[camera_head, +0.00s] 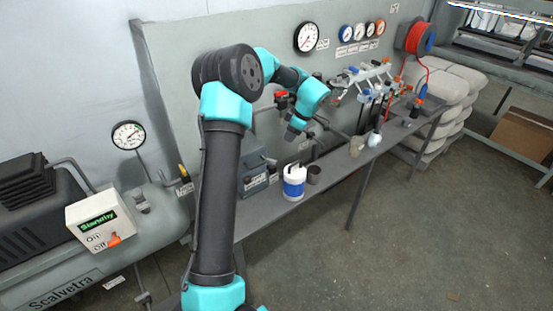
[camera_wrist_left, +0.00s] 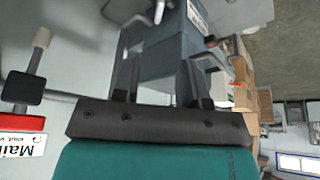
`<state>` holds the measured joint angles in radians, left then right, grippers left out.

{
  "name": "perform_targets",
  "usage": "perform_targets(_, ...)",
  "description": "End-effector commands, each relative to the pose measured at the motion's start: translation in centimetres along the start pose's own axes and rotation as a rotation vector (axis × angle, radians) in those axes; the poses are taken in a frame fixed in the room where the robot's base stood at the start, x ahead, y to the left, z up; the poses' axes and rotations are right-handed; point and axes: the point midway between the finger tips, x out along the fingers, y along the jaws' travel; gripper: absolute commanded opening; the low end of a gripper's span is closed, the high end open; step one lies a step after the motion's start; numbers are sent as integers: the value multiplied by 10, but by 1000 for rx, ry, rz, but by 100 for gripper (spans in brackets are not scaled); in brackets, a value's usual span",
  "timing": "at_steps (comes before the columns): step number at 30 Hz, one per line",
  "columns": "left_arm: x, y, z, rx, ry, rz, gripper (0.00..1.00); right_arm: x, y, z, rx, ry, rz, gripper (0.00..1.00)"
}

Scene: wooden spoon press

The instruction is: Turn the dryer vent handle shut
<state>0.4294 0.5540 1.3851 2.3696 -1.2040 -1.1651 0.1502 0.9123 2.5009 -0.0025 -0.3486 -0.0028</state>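The blue-grey dryer box (camera_head: 253,177) stands on the back of the bench against the panel. It also fills the upper middle of the left wrist view (camera_wrist_left: 165,50). A small pale lever (camera_wrist_left: 158,12) shows at its top edge there, and a grey hooked piece (camera_wrist_left: 211,42) at its right side. I cannot tell which is the vent handle. My left gripper (camera_head: 290,138) is beside the dryer, small and partly hidden by its wrist in the head view. In the left wrist view its two black fingers (camera_wrist_left: 157,68) stand apart, with nothing clearly gripped. My right gripper is not in view.
A blue-and-white container (camera_head: 294,183) and a dark cup (camera_head: 314,175) stand on the bench (camera_head: 270,207) in front. A red-labelled main valve (camera_wrist_left: 22,122) with a pale-tipped lever is close at the wrist view's left. Pipes and gauges line the panel.

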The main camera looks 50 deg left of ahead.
Motion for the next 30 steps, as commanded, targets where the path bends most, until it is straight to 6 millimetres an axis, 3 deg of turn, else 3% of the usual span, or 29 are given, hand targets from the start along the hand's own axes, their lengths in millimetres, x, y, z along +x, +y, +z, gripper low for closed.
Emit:
perform_targets(21, 122, -1, 0, 0, 0, -4, 39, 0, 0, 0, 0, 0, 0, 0)
perform_targets(30, 153, -1, 0, 0, 0, -2, 39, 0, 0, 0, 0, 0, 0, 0)
